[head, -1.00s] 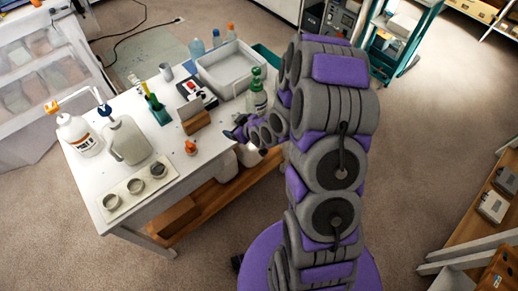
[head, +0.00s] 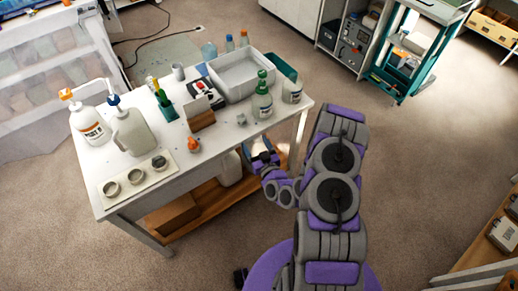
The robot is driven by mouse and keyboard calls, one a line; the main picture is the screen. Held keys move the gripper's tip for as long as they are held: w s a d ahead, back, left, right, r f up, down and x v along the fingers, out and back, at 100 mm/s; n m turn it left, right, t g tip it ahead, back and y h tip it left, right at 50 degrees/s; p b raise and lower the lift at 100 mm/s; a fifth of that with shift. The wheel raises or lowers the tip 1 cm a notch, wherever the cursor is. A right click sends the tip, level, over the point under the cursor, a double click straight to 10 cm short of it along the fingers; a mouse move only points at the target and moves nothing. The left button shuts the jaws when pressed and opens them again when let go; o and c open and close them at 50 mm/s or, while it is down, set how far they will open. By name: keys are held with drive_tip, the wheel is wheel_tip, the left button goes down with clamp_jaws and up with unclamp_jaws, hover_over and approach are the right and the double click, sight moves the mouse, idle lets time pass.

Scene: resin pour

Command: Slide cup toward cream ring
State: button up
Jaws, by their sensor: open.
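A small grey cup (head: 178,72) stands upright near the back of the white table. Three small round cups, a left one (head: 111,188), a middle one (head: 135,177) and a right one (head: 159,163), sit on a cream board (head: 146,184) at the table's front left. I cannot tell which cup is meant, and I cannot make out a separate cream ring. My gripper (head: 261,153) is open and apart from all of these cups, at the table's front right edge. Its fingers are small and partly hard to see.
A green-capped bottle (head: 262,97), a second bottle (head: 293,89) and a small grey item (head: 241,119) stand at the table's right. An orange-topped piece (head: 193,145) and brown block (head: 202,119) are mid-table. White jugs (head: 132,130) stand left. Bare tabletop (head: 222,140) lies at front right.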

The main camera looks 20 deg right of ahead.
drive_tip(key=shift+s+d, duration=0.15)
idle(0.3)
approach(240, 114)
drive_tip(key=w, duration=0.3)
drive_tip(key=w+a, duration=0.1)
drive_tip(key=w, duration=0.2)
drive_tip(key=w+b, duration=0.1)
drive_tip(key=w, duration=0.3)
drive_tip(key=shift+a+f, duration=0.2)
